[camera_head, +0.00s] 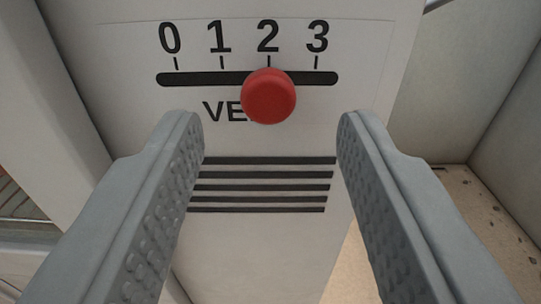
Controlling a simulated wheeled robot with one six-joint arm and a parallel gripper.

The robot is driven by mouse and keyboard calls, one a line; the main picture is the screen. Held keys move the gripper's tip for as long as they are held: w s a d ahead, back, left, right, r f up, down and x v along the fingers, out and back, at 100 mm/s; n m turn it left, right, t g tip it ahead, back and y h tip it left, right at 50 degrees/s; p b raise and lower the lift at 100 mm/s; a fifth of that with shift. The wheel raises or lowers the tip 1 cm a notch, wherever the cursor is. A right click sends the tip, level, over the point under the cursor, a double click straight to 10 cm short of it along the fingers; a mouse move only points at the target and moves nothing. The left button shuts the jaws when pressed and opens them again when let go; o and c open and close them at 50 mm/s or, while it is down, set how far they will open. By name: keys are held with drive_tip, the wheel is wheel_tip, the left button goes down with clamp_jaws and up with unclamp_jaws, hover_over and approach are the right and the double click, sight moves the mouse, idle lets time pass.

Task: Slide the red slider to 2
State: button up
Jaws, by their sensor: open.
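The red slider (268,96) is a round knob on a horizontal black slot (205,79) in a white panel. It stands below the number 2 (268,36), in line with that number's tick mark. The scale above the slot reads 0, 1, 2, 3 from left to right. My gripper (268,130) is open, with one grey ridged finger on each side of the picture. The fingertips are below and to either side of the knob, apart from it. The knob hides part of the slot and part of the lettering that begins "VE".
Several dark horizontal vent slits (262,186) lie below the slider on the white panel (120,60). A speckled brown surface (480,215) and pale walls show at the right. A wire rack (15,200) shows at the left edge.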

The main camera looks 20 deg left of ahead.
drive_tip(key=v, duration=1.3)
drive_tip(key=shift+r, duration=0.1)
drive_tip(key=s+a+r+h, duration=0.1)
drive_tip(key=s+r+h, duration=0.15)
drive_tip(key=r, duration=0.75)
drive_tip(key=s+a+r+m+h, duration=0.15)
drive_tip(key=s+r, duration=0.25)
drive_tip(key=r, duration=0.7)
drive_tip(key=s+a+r+h, duration=0.1)
drive_tip(key=s+a+r, duration=0.15)
drive_tip(key=r, duration=0.75)
drive_tip(key=s+a+r, duration=0.1)
drive_tip(key=s+r, duration=0.4)
drive_tip(key=s, duration=0.4)
drive_tip(key=s+a+r+m, duration=0.1)
drive_tip(key=s+r, duration=0.4)
drive_tip(key=s, duration=0.5)
drive_tip(key=s+a+r+m, duration=0.1)
drive_tip(key=s+a+r, duration=0.2)
drive_tip(key=s, duration=0.6)
wheel_tip(320, 180, up, 3)
drive_tip(key=shift+s+f+h, duration=0.15)
drive_tip(key=shift+f+h, duration=0.05)
drive_tip(key=shift+h, duration=0.1)
